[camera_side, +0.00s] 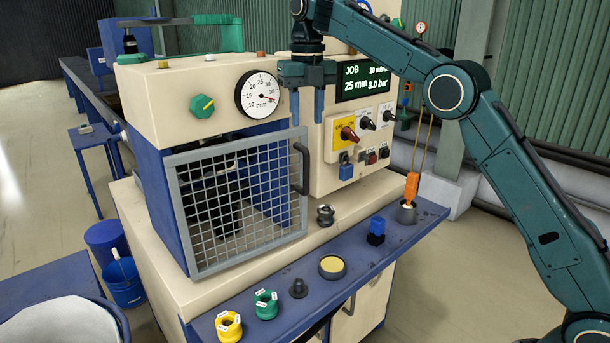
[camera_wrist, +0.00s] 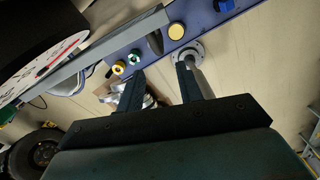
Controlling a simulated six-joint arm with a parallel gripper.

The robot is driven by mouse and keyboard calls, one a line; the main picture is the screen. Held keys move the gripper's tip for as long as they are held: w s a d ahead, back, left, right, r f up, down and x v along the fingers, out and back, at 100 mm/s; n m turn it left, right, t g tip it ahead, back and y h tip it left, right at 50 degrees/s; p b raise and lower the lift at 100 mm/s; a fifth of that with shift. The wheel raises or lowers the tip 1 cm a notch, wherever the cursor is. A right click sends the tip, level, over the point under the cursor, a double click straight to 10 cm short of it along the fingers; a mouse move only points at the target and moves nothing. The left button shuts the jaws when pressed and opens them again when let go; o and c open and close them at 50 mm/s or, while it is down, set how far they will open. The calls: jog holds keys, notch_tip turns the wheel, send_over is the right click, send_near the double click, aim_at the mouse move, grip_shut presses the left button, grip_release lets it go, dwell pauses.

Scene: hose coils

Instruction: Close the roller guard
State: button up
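The roller guard (camera_side: 235,195) is a grey-framed wire mesh panel standing upright across the front of the machine's roller opening. A dark vertical handle (camera_side: 304,168) is on its right edge. In the wrist view the guard's top bar (camera_wrist: 85,58) runs diagonally at upper left, with the dark handle (camera_wrist: 155,42) near its end.
The dial gauge (camera_side: 259,94) is close left of my gripper. The control panel (camera_side: 350,150) with knobs is just right. A metal fitting (camera_side: 325,215) stands on the bench below.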

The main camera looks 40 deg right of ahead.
jog(key=shift+r, duration=0.3)
jog(key=shift+d, duration=0.1)
jog(key=c, duration=0.6)
jog(key=shift+d+f+m, duration=0.15)
jog(key=shift+d+m, duration=0.15)
jog(key=shift+d, duration=0.05)
grip_shut()
jog(key=d+f+m+t, duration=0.2)
jog(key=d+f+m, duration=0.4)
jog(key=d+m, duration=0.25)
jog(key=s+a+f+m+t+y, duration=0.4)
jog(key=s+f+m, duration=0.2)
jog(key=s+m, duration=0.1)
jog(key=shift+s+m, duration=0.35)
jog(key=shift+s, duration=0.1)
